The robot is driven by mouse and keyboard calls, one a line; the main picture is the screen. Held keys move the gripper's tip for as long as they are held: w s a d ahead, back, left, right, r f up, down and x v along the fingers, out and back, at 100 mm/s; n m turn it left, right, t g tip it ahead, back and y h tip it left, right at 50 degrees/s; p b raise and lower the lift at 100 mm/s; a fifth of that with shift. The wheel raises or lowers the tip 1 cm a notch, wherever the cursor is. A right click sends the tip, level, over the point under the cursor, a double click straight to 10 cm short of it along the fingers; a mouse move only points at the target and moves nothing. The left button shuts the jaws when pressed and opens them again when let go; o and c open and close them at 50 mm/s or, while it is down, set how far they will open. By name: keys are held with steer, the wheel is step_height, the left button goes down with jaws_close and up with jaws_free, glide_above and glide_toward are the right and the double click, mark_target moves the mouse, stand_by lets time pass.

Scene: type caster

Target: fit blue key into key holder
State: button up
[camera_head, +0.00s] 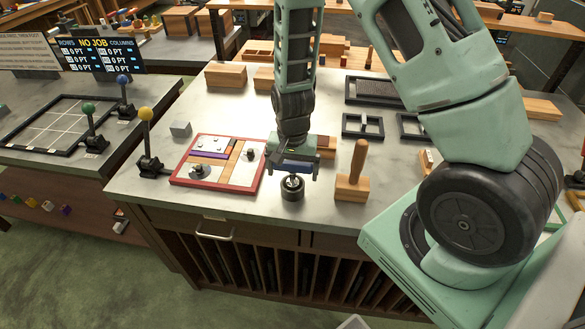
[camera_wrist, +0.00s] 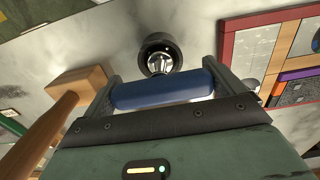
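My gripper (camera_head: 293,170) is low over the front middle of the worktable. In the wrist view, the blue key (camera_wrist: 165,92) shows as a thick blue bar spanning between the fingers (camera_wrist: 163,84), with one finger against each end. The key holder (camera_head: 293,190) looks like a round black cup on the table, just below and in front of my gripper. It also shows in the wrist view (camera_wrist: 147,42), just beyond the blue bar. A shiny metal part shows over the middle of the holder. I cannot tell whether it belongs to the key or the holder, or whether they touch.
A red-framed board (camera_head: 174,181) lies left of the gripper. A wooden block with an upright handle (camera_head: 352,187) stands close on the right. A yellow-knobbed lever (camera_head: 147,140) is at the left edge. Wooden blocks (camera_head: 226,75) and black frames (camera_head: 362,125) lie farther back.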

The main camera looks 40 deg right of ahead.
steer(key=shift+o, duration=0.3)
step_height(320, 180, up, 18)
steer(key=b, duration=0.1)
steer(key=shift+f, duration=0.25)
stand_by(0.6)
steer(key=s+a+f+n+b, duration=0.3)
steer(key=s+a+n+b, duration=0.3)
steer(key=s+a+n, duration=1)
steer(key=s+a, duration=0.2)
steer(key=s, duration=0.1)
steer(key=shift+s+n+y, duration=0.3)
steer(key=shift+s+n, duration=0.1)
